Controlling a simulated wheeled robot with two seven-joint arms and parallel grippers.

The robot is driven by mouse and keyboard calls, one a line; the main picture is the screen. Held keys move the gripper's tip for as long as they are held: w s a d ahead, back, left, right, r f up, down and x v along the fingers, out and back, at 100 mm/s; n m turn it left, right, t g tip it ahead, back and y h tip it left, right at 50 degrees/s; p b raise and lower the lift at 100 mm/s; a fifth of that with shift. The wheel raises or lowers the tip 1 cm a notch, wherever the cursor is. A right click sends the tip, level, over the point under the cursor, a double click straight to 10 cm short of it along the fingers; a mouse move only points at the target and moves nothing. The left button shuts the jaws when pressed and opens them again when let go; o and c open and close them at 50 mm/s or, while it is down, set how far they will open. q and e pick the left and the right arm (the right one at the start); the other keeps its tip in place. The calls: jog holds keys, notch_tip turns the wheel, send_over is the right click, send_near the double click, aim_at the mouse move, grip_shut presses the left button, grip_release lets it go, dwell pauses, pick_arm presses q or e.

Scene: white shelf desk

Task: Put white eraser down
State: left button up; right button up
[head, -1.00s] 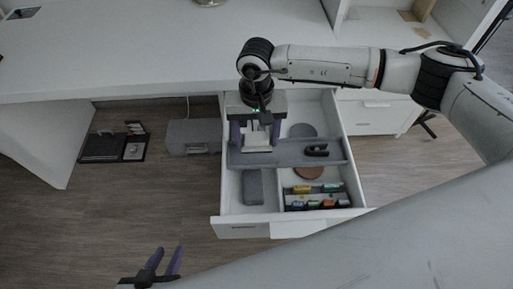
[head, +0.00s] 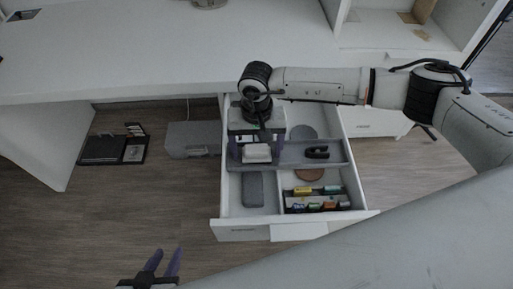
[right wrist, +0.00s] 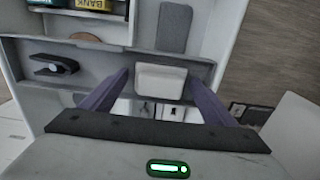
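The white eraser (head: 257,154) lies on the grey tray (head: 300,165) that spans the open drawer. It also shows in the right wrist view (right wrist: 160,82), at the tray's near wall. My right gripper (head: 255,151) reaches down over it.
A black stapler (head: 317,152) lies on the tray to the right of the eraser. The drawer (head: 245,222) also holds a grey case (head: 252,188), a brown round item (head: 308,175) and several coloured boxes (head: 318,204). The white desk top (head: 150,50) is above and behind.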

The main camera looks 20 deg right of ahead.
aim_at(257, 148)
notch_tip(257, 148, up, 12)
jog(key=shift+r+p, duration=0.2)
jog(key=shift+p, duration=0.2)
dwell(0.7)
